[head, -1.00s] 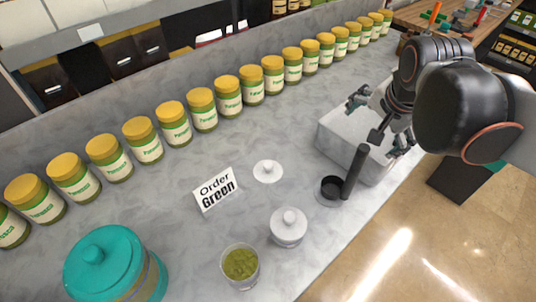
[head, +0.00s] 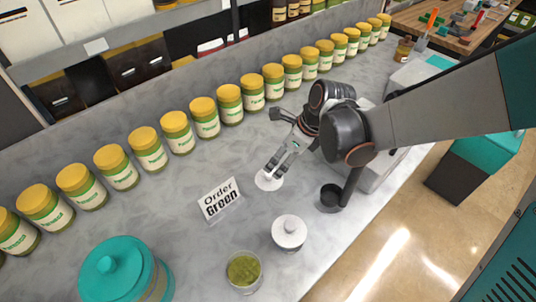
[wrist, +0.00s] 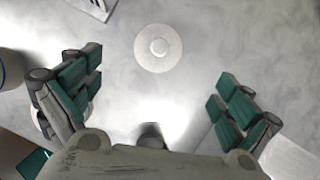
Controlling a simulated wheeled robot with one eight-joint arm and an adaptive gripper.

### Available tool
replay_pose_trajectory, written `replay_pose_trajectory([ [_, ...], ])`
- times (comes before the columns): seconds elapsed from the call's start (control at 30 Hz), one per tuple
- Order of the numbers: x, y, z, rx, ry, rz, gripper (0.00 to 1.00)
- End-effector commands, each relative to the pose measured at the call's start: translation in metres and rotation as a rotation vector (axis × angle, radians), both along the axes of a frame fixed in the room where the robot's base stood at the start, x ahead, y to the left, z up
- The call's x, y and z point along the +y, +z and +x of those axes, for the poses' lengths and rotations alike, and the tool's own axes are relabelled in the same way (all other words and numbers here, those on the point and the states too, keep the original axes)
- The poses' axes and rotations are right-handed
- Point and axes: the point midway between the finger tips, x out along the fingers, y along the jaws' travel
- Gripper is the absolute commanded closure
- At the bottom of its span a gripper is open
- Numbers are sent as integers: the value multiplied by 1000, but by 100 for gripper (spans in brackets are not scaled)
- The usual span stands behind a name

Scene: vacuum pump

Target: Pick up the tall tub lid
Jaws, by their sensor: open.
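A loose white round lid (head: 268,180) with a small knob lies flat on the grey counter, right of the order sign. In the wrist view the lid (wrist: 158,48) lies at the upper middle, between the lines of the two fingers and a little beyond them. My gripper (head: 276,140) is over the counter beside the lid, with one finger partly covering it in the head view. In the wrist view my gripper (wrist: 160,80) is wide open and empty. An uncovered glass tub (head: 243,271) with green contents stands at the front.
The "Order Green" sign (head: 220,198) is left of the lid. A teal jar (head: 118,272) stands front left. Yellow-capped jars (head: 176,131) line the back.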

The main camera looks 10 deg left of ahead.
Motion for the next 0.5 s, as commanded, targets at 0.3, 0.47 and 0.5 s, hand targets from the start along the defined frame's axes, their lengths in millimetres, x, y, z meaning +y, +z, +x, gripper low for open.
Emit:
replay_pose_trajectory([
  [0.3,19,-54,9,-2,2,-1,3],
  [0.47,25,-67,11,-2,2,-1,3],
  [0.5,25,-68,11,-2,2,-1,3],
])
